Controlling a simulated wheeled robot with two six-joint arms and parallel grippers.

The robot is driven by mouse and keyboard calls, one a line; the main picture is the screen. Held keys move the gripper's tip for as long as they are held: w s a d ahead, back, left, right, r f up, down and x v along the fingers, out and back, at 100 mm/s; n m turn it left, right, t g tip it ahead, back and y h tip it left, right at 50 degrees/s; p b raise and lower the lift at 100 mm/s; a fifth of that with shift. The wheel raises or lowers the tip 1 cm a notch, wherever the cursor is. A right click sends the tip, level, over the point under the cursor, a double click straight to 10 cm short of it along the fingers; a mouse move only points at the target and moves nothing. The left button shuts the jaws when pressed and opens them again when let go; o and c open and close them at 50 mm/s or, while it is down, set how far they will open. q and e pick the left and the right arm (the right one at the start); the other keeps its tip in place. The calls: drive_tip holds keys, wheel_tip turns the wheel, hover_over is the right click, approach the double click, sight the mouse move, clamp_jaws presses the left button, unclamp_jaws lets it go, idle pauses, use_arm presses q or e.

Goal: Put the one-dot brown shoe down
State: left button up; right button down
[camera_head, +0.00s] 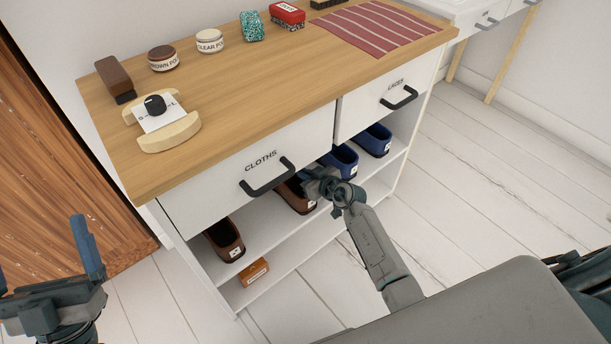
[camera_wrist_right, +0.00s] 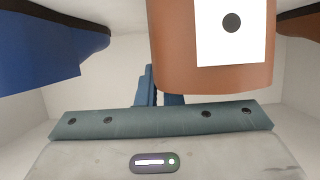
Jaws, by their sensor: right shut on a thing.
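The one-dot brown shoe (camera_head: 296,197) is in the upper open shelf under the CLOTHS drawer. In the right wrist view the shoe (camera_wrist_right: 170,60) is close, with one black dot on its white label. My right gripper (camera_head: 322,183) reaches into the shelf at the shoe's right side and is shut on it. Its blue fingers (camera_wrist_right: 158,90) are partly hidden behind the shoe. I cannot tell whether the shoe touches the shelf board (camera_head: 265,232). My left gripper (camera_head: 45,262) is open and empty, far left of the cabinet.
Another brown shoe (camera_head: 225,240) stands to the left on the same shelf. Blue shoes (camera_head: 343,160) (camera_head: 375,140) stand to the right, one close by. The CLOTHS drawer handle (camera_head: 267,182) juts out above. A small brown box (camera_head: 254,272) is on the lower shelf.

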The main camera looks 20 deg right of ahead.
idle(0.3)
drive_tip(key=c, duration=1.6)
unclamp_jaws()
